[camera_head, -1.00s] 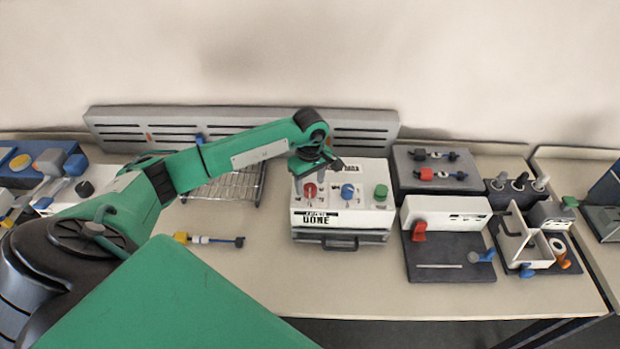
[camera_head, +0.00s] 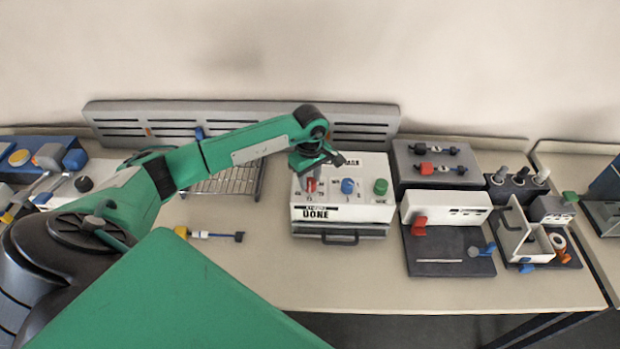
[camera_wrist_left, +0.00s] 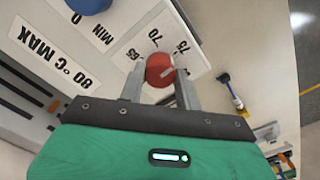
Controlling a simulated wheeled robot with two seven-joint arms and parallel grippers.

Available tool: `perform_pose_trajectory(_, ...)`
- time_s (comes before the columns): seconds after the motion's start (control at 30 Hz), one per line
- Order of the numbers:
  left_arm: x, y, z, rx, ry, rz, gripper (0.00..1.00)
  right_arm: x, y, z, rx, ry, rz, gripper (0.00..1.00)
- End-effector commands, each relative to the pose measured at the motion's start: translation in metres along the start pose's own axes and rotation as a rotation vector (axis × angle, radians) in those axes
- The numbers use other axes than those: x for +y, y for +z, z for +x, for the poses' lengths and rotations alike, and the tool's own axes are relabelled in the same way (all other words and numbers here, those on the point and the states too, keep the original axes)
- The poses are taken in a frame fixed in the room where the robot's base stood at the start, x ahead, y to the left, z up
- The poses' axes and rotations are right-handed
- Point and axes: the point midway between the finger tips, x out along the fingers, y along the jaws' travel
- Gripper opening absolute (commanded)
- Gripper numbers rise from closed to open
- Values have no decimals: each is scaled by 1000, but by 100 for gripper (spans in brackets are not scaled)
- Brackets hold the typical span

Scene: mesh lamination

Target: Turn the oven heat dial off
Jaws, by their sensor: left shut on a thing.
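The oven (camera_head: 343,213) is a white box with a sloped top panel on the bench, marked DONE on its front. Its red dial (camera_head: 311,185) is at the panel's left, and it also shows in the left wrist view (camera_wrist_left: 160,70) with the numbers 65, 70 and 75 around it. A blue knob (camera_head: 347,186) and a green knob (camera_head: 380,187) sit to its right. My left gripper (camera_wrist_left: 160,77) is shut on the red dial, one finger on each side. A white mark shows on the dial. My right gripper is not in view.
A wire rack (camera_head: 222,182) stands left of the oven. A grey block with knobs (camera_head: 435,163) and a dark plate with a white block (camera_head: 446,247) stand close on its right. The bench front (camera_head: 330,280) is clear.

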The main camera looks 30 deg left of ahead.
Motion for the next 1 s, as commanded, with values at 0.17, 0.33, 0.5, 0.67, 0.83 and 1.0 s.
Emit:
perform_pose_trajectory(0.17,0,-1,4,2,1,-103,11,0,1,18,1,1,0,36)
perform_pose_trajectory(0.33,0,-2,5,3,2,-248,11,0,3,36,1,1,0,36)
perform_pose_trajectory(0.5,0,-1,4,2,3,-410,11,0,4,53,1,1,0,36)
perform_pose_trajectory(0.67,0,-1,4,2,4,-562,11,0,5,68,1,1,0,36)
perform_pose_trajectory(0.83,0,-1,4,2,3,-723,11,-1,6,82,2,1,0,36)
perform_pose_trajectory(1.0,0,-1,3,1,3,-885,11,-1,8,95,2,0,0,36)
